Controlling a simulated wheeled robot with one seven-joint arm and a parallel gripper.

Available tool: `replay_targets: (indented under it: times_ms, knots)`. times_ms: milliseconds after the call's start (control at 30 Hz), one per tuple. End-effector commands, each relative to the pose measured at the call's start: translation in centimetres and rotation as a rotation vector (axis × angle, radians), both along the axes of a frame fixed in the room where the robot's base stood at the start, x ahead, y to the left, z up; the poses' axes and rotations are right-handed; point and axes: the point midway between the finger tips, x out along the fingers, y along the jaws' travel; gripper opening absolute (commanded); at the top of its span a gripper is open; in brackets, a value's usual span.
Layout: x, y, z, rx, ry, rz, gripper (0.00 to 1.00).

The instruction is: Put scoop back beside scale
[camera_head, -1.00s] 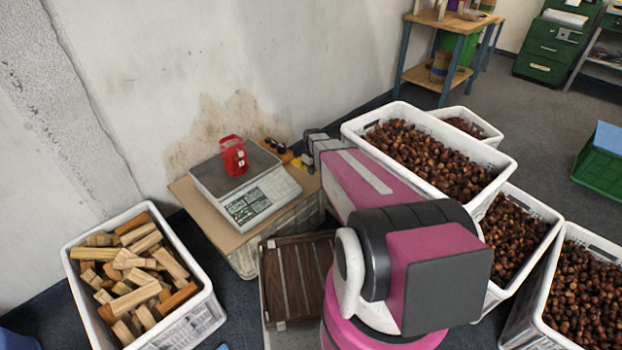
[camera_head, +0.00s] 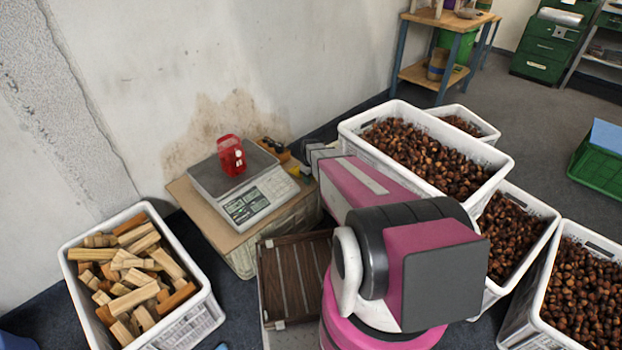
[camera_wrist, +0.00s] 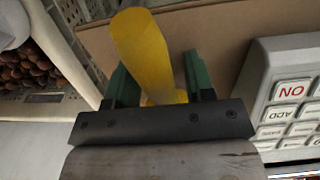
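The scale (camera_head: 232,185) stands on a cardboard-topped box, with a red object on its plate. Its keypad shows at the right of the wrist view (camera_wrist: 292,92). A yellow rounded piece, apparently the scoop's handle (camera_wrist: 142,48), stands tilted between the green fingers of my gripper (camera_wrist: 162,82). The fingers appear closed on it. The scoop's bowl cannot be made out. My gripper is just right of the scale, over the box's edge. In the head view only a little yellow shows there, and my arm hides most of the gripper.
The bare cardboard top (camera_wrist: 225,28) lies beside the scale. Dark and orange items (camera_head: 273,150) sit behind the scale at the wall. Crates of chestnuts (camera_head: 352,128) stand close on the right. A crate of wood blocks (camera_head: 205,310) is at left, a brown slatted crate (camera_head: 262,290) in front.

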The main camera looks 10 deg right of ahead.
Motion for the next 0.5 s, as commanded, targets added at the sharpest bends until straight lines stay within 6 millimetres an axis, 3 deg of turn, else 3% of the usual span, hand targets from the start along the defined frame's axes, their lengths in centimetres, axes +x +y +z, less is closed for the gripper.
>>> replay_targets:
  times_ms: [267, 500]
  knots:
    - [0.0, 0.0, 0.2, 0.000, 0.000, 0.000, 0.48]
    - [-0.1, 0.0, 3.3, 0.000, -0.002, 0.000, 0.48]
